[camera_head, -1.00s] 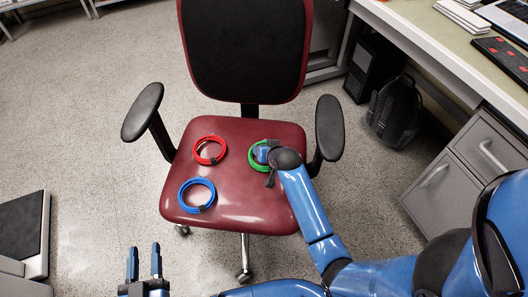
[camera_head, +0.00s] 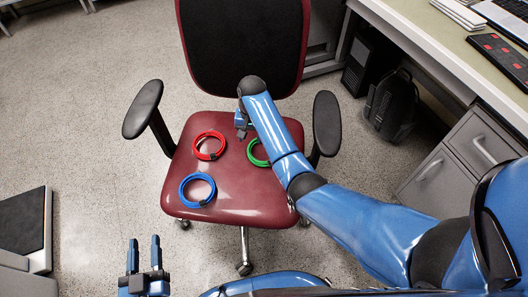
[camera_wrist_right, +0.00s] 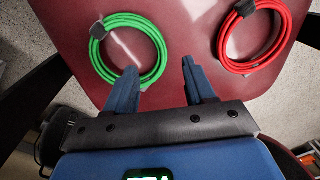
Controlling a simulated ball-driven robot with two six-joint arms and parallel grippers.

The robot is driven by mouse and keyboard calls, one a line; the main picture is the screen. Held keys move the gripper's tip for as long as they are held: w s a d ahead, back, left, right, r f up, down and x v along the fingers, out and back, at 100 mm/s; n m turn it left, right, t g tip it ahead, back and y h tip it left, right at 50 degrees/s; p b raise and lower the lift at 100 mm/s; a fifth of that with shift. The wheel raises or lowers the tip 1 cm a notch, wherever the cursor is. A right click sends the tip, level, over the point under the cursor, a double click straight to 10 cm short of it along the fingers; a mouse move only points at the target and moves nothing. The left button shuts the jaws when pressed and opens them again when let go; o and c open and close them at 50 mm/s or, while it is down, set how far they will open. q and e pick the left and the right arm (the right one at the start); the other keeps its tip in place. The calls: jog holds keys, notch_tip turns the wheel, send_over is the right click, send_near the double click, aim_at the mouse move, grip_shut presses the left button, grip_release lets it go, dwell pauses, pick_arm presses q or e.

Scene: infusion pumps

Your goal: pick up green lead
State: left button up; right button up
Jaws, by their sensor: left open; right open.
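The green lead (camera_head: 256,153) lies coiled on the chair seat, partly hidden behind my right arm in the head view. It also shows in the right wrist view (camera_wrist_right: 97,62), with a dark clip on its left side. My right gripper (camera_wrist_right: 158,70) is open and empty above the seat. In the right wrist view its left finger overlaps the near right edge of the green coil. In the head view the right gripper (camera_head: 241,131) is partly hidden by its own arm. My left gripper (camera_head: 145,245) is open and empty, in front of the chair and left of its middle.
A red coiled lead (camera_head: 209,145) and a blue coiled lead (camera_head: 197,190) lie on the dark red seat (camera_head: 250,205). Armrests (camera_head: 143,109) flank the seat and a backrest (camera_head: 240,45) rises behind it. A desk with drawers (camera_head: 470,150) stands at the right.

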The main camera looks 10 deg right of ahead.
aim_at(250, 150)
notch_tip(250, 150, down, 2)
jog(key=shift+a+f, duration=0.1)
jog(key=shift+s+a+f+b, duration=0.1)
jog(key=shift+f+b, duration=0.6)
jog(key=shift+f, duration=0.6)
jog(key=shift+a+f+b, duration=0.1)
jog(key=shift+f+b, duration=0.55)
jog(key=shift+f, duration=0.6)
grip_shut()
